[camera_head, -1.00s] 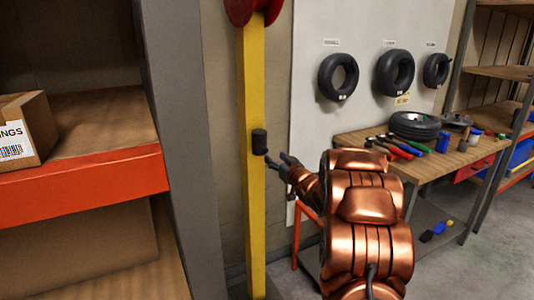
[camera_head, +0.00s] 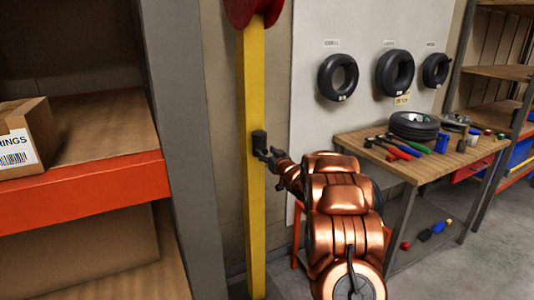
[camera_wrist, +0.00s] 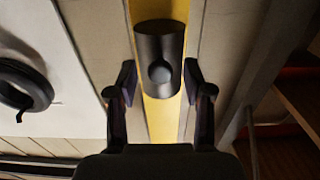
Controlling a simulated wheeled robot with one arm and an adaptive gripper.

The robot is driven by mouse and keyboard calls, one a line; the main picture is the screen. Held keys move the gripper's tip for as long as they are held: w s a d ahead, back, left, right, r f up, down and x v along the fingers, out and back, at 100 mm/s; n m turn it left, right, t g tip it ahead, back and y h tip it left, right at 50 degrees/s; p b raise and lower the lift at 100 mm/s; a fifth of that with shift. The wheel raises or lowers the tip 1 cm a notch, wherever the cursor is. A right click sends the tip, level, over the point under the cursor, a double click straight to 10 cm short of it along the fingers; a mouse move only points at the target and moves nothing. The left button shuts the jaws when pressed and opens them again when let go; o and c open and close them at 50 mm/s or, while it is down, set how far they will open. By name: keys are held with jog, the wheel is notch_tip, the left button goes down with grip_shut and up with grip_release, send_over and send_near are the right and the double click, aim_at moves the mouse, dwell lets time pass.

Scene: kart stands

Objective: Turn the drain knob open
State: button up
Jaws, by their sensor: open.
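The drain knob (camera_head: 258,142) is a dark, short cylinder on the yellow post (camera_head: 255,205). In the wrist view the knob (camera_wrist: 159,58) stands upright in front of the yellow post, with a round boss on its face. My gripper (camera_wrist: 160,80) is open, with one finger on each side of the knob's lower part. A gap shows between each finger and the knob, so neither finger appears to touch it. In the head view my gripper (camera_head: 267,157) is at the knob's lower right, its fingertips partly overlapping it.
A red round part (camera_head: 252,10) tops the post. A shelf with an orange edge (camera_head: 90,188) and a cardboard box (camera_head: 25,140) stands left. Right are a workbench (camera_head: 440,166) with tools and a white board (camera_head: 318,120) with several tyres.

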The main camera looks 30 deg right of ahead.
jog(key=shift+c, duration=0.2)
grip_shut()
